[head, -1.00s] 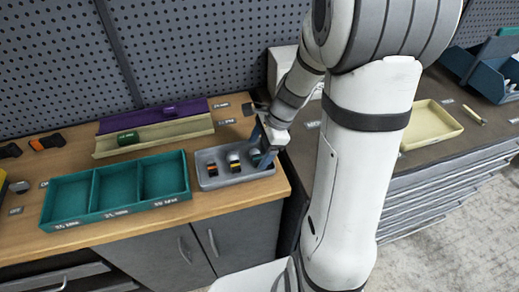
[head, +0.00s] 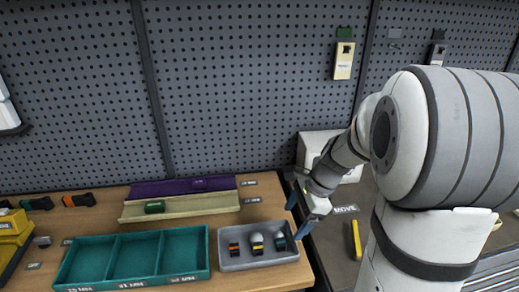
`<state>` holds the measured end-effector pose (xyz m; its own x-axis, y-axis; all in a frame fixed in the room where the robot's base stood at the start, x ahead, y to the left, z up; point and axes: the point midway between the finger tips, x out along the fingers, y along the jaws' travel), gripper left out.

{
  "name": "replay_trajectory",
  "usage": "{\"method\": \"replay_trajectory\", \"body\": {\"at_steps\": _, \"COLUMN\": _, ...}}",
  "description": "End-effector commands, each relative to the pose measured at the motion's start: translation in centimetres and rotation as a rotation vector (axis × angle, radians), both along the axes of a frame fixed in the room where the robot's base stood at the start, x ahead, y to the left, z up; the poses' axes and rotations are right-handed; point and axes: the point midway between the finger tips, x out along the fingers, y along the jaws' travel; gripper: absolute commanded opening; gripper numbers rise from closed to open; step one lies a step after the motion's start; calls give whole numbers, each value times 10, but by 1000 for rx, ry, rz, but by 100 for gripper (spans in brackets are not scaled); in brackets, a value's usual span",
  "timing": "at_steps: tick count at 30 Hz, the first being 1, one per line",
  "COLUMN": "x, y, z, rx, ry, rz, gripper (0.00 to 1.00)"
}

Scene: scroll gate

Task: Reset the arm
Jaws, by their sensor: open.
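My gripper (head: 300,215) shows in the head view at the right end of the wooden bench, just above and behind the right end of a grey tray (head: 240,264). Its two blue-grey fingers are apart, and nothing shows between them. My arm reaches in from the right, bent at the elbow. The tray holds a black item with an orange band (head: 234,249), a white-topped item with a yellow band (head: 257,243) and a dark item with a pale band (head: 280,242). I cannot tell whether a finger touches the tray.
A teal three-compartment tray (head: 208,250) stands empty to the left. Behind it are a purple trough (head: 160,190) and a beige trough (head: 215,203) with a green cylinder (head: 154,207). A white box (head: 312,147) stands behind my gripper. A pegboard wall (head: 250,80) closes the back.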

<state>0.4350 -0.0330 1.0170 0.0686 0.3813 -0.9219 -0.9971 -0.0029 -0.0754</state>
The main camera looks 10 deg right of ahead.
Motion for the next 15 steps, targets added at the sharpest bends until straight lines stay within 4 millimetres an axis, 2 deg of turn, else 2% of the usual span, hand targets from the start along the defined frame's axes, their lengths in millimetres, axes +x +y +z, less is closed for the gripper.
{"method": "replay_trajectory", "body": {"at_steps": 5, "x": -15, "y": 9, "z": 13, "rx": -59, "ry": -66, "rz": 158, "gripper": 76}}
{"method": "replay_trajectory", "body": {"at_steps": 8, "x": -37, "y": 19, "z": 28, "rx": -142, "ry": -152, "rz": 384, "gripper": 76}}
{"method": "replay_trajectory", "body": {"at_steps": 15, "x": -98, "y": 33, "z": 56, "rx": -385, "ry": -352, "rz": 1034, "gripper": 76}}
